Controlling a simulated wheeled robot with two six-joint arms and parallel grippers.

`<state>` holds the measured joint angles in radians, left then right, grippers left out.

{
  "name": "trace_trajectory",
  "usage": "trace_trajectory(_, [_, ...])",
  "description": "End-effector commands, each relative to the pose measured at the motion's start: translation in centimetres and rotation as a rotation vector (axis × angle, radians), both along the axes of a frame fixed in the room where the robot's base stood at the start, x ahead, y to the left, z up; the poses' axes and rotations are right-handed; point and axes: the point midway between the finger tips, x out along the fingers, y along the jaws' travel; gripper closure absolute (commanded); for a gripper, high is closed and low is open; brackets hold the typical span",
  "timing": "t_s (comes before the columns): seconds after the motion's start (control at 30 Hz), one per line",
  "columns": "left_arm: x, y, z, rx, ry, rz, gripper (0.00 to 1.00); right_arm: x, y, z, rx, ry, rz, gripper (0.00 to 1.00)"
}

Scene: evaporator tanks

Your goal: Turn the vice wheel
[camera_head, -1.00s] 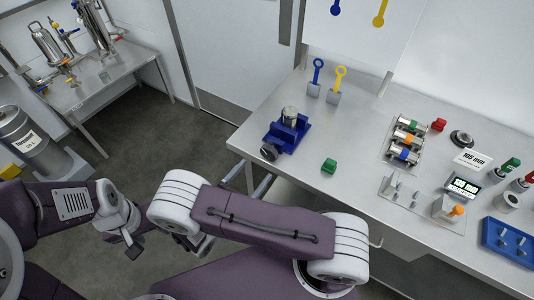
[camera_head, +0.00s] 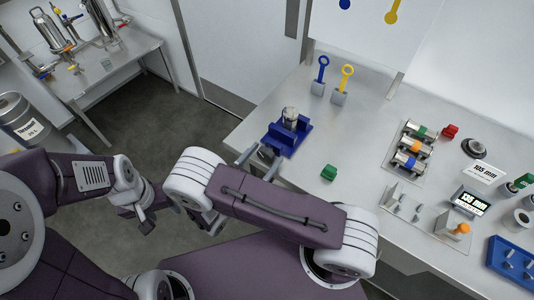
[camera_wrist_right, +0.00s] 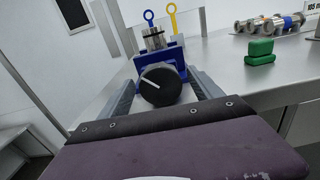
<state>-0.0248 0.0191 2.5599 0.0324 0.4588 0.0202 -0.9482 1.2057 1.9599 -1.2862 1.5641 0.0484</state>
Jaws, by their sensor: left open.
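The blue vice (camera_head: 289,138) stands at the left end of the steel bench, with a metal cylinder in it. Its black round wheel (camera_head: 266,153) faces the bench's front edge. In the right wrist view the wheel (camera_wrist_right: 162,86) shows a white line on its face. My right gripper (camera_wrist_right: 163,92) is open, with one finger on each side of the wheel; gaps show, and I cannot tell how far the wheel lies between them. In the head view its grey fingers (camera_head: 259,160) are partly hidden by my arm. My left gripper (camera_head: 147,221) is open and empty over the floor.
A green block (camera_head: 328,172) lies on the bench right of the vice. Blue (camera_head: 321,75) and yellow (camera_head: 344,82) ring-topped tools stand behind it. A rack of metal cylinders (camera_head: 411,148) and a display (camera_head: 468,201) are further right.

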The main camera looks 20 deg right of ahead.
Motion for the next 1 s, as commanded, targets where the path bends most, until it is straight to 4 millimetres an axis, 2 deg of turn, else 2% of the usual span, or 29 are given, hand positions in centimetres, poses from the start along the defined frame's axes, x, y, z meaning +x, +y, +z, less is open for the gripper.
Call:
trace_trajectory(0.03, [0.0, 0.0, 0.0, 0.000, 0.000, 0.000, 0.50, 0.0, 0.0, 0.0, 0.000, 0.000, 0.000, 0.41])
trace_trajectory(0.2, [0.0, 0.0, 0.0, 0.000, 0.000, 0.000, 0.50, 0.0, 0.0, 0.0, 0.000, 0.000, -0.001, 0.87])
trace_trajectory(0.43, [0.0, 0.0, 0.2, 0.000, 0.000, 0.000, 0.50, 0.0, -0.1, 0.1, -0.013, 0.019, -0.002, 0.87])
trace_trajectory(0.73, [0.0, 0.0, 1.4, 0.000, 0.000, 0.000, 0.50, 0.0, -0.1, 0.0, -0.215, 0.278, -0.003, 0.87])
trace_trajectory(1.0, [0.0, 0.0, 1.4, 0.000, 0.000, 0.000, 0.50, 0.0, -0.1, -0.1, -0.230, 0.297, -0.004, 0.87])
